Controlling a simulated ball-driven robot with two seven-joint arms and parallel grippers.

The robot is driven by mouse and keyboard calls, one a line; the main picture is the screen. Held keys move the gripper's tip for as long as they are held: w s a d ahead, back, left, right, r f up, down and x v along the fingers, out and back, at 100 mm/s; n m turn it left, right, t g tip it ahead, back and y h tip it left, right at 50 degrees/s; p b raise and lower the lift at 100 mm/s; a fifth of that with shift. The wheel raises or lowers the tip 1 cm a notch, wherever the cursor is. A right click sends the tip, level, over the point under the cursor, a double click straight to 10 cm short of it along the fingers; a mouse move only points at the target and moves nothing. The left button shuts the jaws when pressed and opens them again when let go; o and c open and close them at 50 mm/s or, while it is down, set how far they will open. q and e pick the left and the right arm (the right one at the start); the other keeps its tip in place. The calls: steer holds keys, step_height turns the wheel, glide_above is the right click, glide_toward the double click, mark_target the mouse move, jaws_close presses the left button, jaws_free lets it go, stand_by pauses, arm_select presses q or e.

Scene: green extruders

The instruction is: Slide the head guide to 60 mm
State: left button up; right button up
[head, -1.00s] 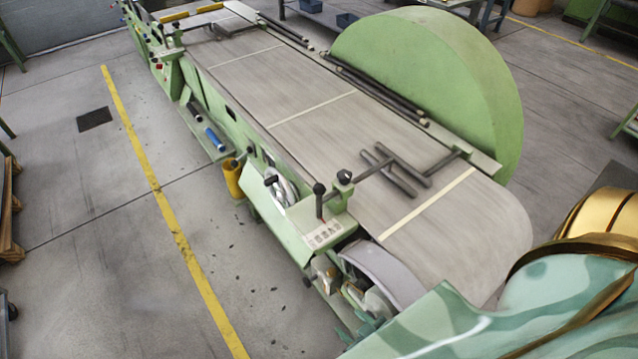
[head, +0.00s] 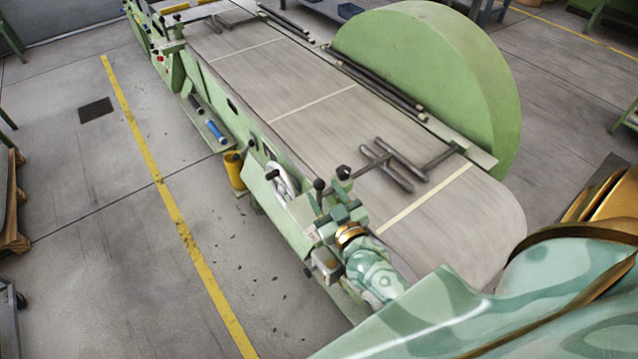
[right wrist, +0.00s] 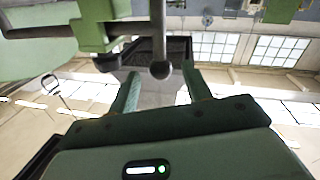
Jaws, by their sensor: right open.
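The head guide (head: 394,172) is a pair of dark parallel bars on a cross rod, lying over the belt (head: 450,220) near its front end. Its rod runs to a green clamp block with a black knob (head: 343,172) at the table's near edge. A lever with a dark ball end (head: 319,185) stands just left of that block. My right gripper (head: 333,205) is open beside the lever and block. In the right wrist view a rod with a ball end (right wrist: 160,69) hangs between the spread fingers of my right gripper (right wrist: 161,82), with no visible grip. My left gripper is out of view.
The large green wheel cover (head: 430,80) stands behind the belt. A handwheel (head: 278,180) and a yellow cup (head: 234,170) are on the machine's near side.

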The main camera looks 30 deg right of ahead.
mark_target(316, 189)
steer(key=shift+w+d, duration=0.2)
steer(key=shift+w, duration=1.7)
jaws_close()
steer(key=shift+s+a+r+p, duration=0.1)
steer(key=shift+a+p, duration=0.3)
steer(key=shift+a, duration=0.6)
jaws_free()
